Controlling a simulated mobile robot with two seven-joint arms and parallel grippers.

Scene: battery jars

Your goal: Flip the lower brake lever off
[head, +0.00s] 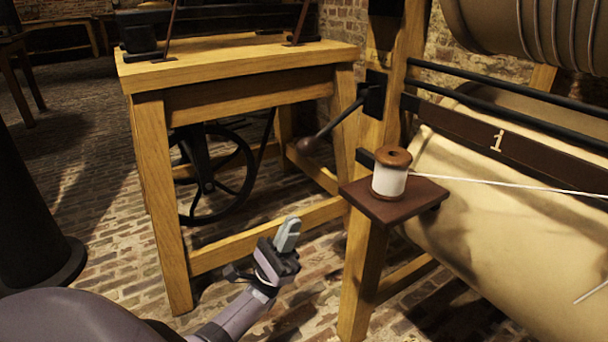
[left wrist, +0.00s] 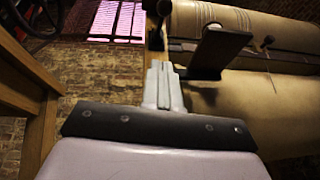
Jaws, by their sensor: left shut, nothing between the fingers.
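The brake lever (head: 335,124) is a dark rod with a round brown knob. In the head view it slants down and left from a black bracket on the wooden post (head: 364,140). My left gripper (head: 287,228) is below the lever's knob and clear of it, fingers pointing up. Its fingers are together and empty. In the left wrist view the closed fingers (left wrist: 162,78) point at the post area, with a dark flat piece (left wrist: 215,50) just to their right. I cannot tell for sure which dark part there is the lever. My right gripper is not in view.
A small brown shelf (head: 425,192) with a white spool (head: 389,178) stands right of my left gripper, a white thread running right from it. A large tan roller (head: 500,240) fills the right side. A wooden table (head: 240,62) with a black wheel (head: 207,185) beneath stands behind.

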